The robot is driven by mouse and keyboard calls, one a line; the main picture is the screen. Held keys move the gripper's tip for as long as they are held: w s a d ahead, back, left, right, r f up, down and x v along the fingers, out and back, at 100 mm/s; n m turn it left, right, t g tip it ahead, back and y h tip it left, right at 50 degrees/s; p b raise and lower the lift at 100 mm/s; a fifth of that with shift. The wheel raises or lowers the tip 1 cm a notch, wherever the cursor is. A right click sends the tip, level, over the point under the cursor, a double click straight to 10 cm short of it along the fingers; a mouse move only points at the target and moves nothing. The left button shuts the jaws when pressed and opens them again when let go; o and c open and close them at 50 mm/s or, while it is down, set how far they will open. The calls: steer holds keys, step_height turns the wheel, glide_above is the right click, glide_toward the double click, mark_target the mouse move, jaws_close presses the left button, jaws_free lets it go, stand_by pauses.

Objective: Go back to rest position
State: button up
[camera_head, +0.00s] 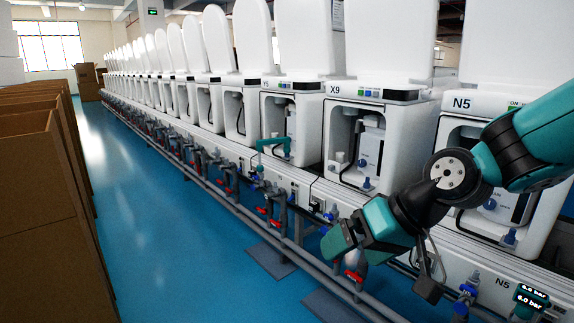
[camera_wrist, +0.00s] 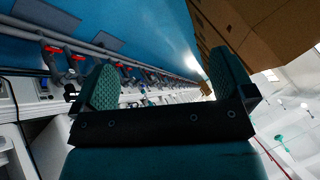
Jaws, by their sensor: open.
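My gripper (camera_head: 383,264) hangs in the lower right of the head view, at the end of my teal and black arm. It is in front of the toilet units marked X9 (camera_head: 338,88) and N5 (camera_head: 463,103), above the pipe rail. In the wrist view my gripper (camera_wrist: 165,80) shows two textured teal fingers spread wide, with nothing between them. No object is held.
A long row of white toilets (camera_head: 300,55) on a test bench recedes to the far left. Grey pipes with red valves (camera_head: 276,223) run along its front. Brown cartons (camera_head: 45,215) line the left side. The blue floor (camera_head: 150,190) between is clear.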

steer(key=s+d+r+n+g+h, duration=0.1)
steer(key=s+d+n+g+h, duration=0.1)
steer(key=s, duration=0.7)
steer(key=s+d+r+n+g+h, duration=0.1)
steer(key=s+d, duration=0.1)
steer(key=s, duration=0.7)
step_height(320, 180, up, 26)
steer(key=p, duration=2.5)
steer(key=shift+w+f+p, duration=0.2)
steer(key=shift+w+p, duration=0.1)
steer(key=shift+p, duration=0.05)
